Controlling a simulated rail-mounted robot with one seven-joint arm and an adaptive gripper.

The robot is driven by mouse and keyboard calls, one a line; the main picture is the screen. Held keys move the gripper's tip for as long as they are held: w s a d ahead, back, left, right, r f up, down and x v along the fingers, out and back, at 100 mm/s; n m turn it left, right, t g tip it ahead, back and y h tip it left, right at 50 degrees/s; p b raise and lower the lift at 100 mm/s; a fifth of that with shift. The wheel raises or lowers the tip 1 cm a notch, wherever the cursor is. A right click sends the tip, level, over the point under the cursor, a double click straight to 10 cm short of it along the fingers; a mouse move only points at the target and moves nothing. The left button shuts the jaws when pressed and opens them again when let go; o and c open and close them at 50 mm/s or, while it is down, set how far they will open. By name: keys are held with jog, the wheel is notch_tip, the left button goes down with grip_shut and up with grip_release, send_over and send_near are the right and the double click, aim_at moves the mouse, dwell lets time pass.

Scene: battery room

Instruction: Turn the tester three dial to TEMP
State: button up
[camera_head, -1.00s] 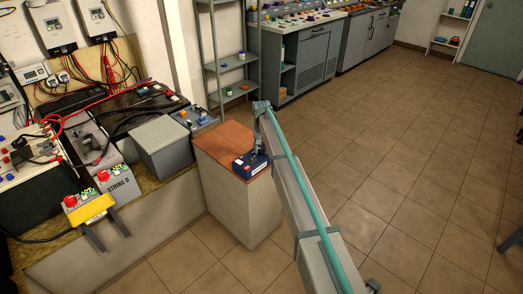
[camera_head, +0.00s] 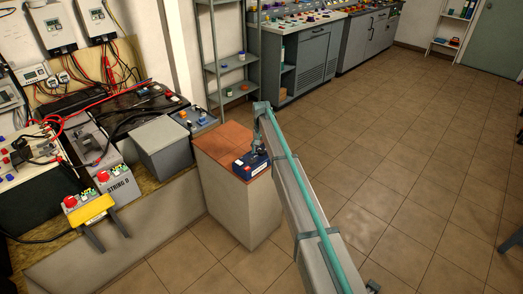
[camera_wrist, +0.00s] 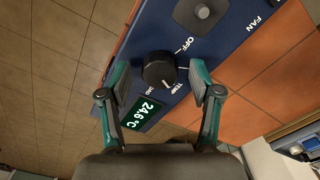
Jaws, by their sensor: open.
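The tester (camera_head: 244,166) is a dark blue box on the brown-topped pedestal in the head view. In the wrist view its blue panel (camera_wrist: 226,52) carries a round black dial (camera_wrist: 158,70). OFF, TEMP and another label are printed around the dial. A small white mark on the dial's lower right edge appears to face TEMP. A green display (camera_wrist: 143,112) reads 24.6 °C. My gripper (camera_wrist: 158,78) is open, with one finger on each side of the dial and visible gaps between. In the head view my gripper (camera_head: 259,148) is small and over the tester.
A grey rounded knob or switch (camera_wrist: 201,14) and a FAN label lie beyond the dial. The pedestal (camera_head: 230,200) stands beside a bench with a grey box (camera_head: 162,147) and cabled equipment. A shelf rack (camera_head: 230,60) stands behind.

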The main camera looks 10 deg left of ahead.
aim_at(261, 150)
jog(key=shift+r, duration=0.1)
notch_tip(261, 150, up, 12)
dwell(0.5)
jog(key=s+d+f+n+g, duration=0.1)
jog(key=s+d+f, duration=0.5)
jog(key=s+f, duration=0.5)
jog(key=s+d+f, duration=0.6)
jog(key=s+f, duration=0.4)
jog(key=s, duration=0.3)
jog(key=s+d+f+n+g, duration=0.1)
jog(key=s+d+f, duration=0.5)
jog(key=s+f, duration=0.45)
jog(key=s+d+f+g, duration=0.1)
jog(key=s+d+f, duration=0.1)
jog(key=s, duration=1.1)
jog(key=s+d+f+m+g, duration=0.1)
jog(key=s+d+f+g, duration=0.1)
jog(key=s, duration=1.2)
jog(key=s+d+f+g, duration=0.1)
jog(key=s+d+f, duration=0.3)
jog(key=s, duration=1)
jog(key=shift+d+g, duration=0.4)
jog(key=shift+d, duration=0.6)
